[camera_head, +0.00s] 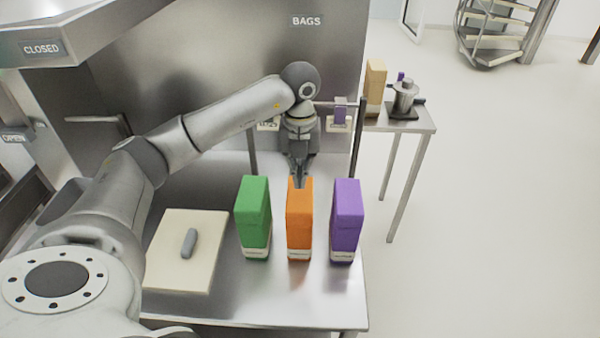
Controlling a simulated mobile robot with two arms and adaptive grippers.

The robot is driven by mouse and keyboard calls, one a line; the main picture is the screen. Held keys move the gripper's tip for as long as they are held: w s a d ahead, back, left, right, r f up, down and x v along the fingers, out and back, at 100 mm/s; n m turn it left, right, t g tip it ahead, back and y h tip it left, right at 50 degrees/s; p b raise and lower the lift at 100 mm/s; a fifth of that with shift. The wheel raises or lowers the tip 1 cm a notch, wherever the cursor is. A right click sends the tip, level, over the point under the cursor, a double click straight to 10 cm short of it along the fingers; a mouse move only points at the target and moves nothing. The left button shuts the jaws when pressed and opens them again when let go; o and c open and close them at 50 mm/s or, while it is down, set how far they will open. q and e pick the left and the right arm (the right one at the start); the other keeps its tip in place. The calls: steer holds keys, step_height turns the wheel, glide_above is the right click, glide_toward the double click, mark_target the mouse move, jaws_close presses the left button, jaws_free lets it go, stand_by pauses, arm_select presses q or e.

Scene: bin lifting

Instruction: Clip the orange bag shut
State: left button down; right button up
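The orange bag (299,222) stands upright on the steel table between a green bag (253,220) and a purple bag (346,222). My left gripper (299,176) points down at the top of the orange bag, at its back edge. The fingertips overlap the bag top in the picture, and I cannot tell if they touch it. The fingers are small and dark, so their opening and any clip between them cannot be made out. My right gripper is not in view.
A cream board (172,270) with a grey oblong object (189,242) lies left of the bags. The rack's upright post (357,150) stands behind the purple bag.

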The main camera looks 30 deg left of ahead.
mark_target(300, 195)
arm_select(q)
steer(key=shift+f, duration=0.25)
steer(key=shift+f+b, duration=1.65)
steer(key=shift+f, duration=0.4)
steer(key=shift+r+p, duration=2.45)
steer(key=shift+r, duration=1.1)
steer(key=shift+f, duration=0.1)
